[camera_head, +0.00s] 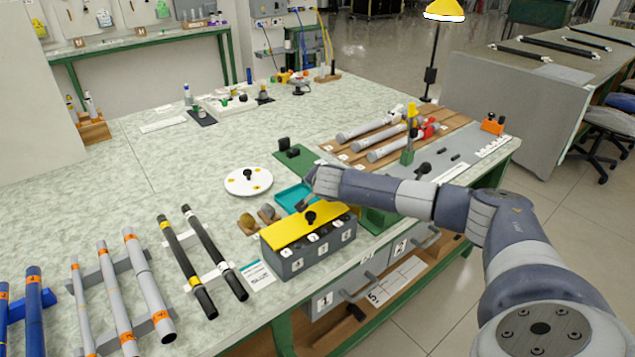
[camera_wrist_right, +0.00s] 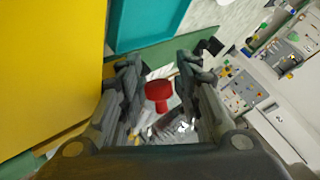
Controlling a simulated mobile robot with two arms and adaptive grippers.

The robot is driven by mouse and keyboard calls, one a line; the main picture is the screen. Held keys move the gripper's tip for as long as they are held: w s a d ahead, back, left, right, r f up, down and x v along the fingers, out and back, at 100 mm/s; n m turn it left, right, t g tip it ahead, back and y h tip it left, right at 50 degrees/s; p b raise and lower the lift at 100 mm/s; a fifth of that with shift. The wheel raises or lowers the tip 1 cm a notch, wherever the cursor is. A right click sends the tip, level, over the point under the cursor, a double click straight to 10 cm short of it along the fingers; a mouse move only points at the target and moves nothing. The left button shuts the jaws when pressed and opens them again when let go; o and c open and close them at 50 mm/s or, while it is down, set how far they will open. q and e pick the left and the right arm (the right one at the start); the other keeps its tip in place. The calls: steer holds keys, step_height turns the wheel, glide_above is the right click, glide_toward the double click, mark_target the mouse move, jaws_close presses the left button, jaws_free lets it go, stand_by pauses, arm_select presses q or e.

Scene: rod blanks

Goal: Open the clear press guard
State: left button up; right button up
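My right gripper (camera_wrist_right: 160,72) is open, its two dark fingers apart in the wrist view. A red knob (camera_wrist_right: 158,92) shows between the fingers, with a visible gap on each side. Whether it belongs to the clear press guard I cannot tell, and I cannot make out the guard's clear panel. In the head view my right arm reaches in from the right, its hand over the edge of the teal tray (camera_head: 291,197), just behind the yellow-topped grey box (camera_head: 283,262). A green base (camera_head: 377,219) is partly hidden behind this arm. My left gripper is not in view.
The yellow top (camera_wrist_right: 48,70) is close on the left in the wrist view. A white disc (camera_head: 248,181) and a green plate with a black block (camera_head: 287,153) lie nearby. Rods on racks (camera_head: 122,290) fill the front left.

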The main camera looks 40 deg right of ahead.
steer(key=shift+s+d, duration=0.1)
steer(key=shift+s+r, duration=0.1)
steer(key=shift+r, duration=0.05)
steer(key=v, duration=1.1)
steer(key=shift+s+a+r, duration=0.15)
steer(key=shift+a+r, duration=0.1)
steer(key=shift+a, duration=0.15)
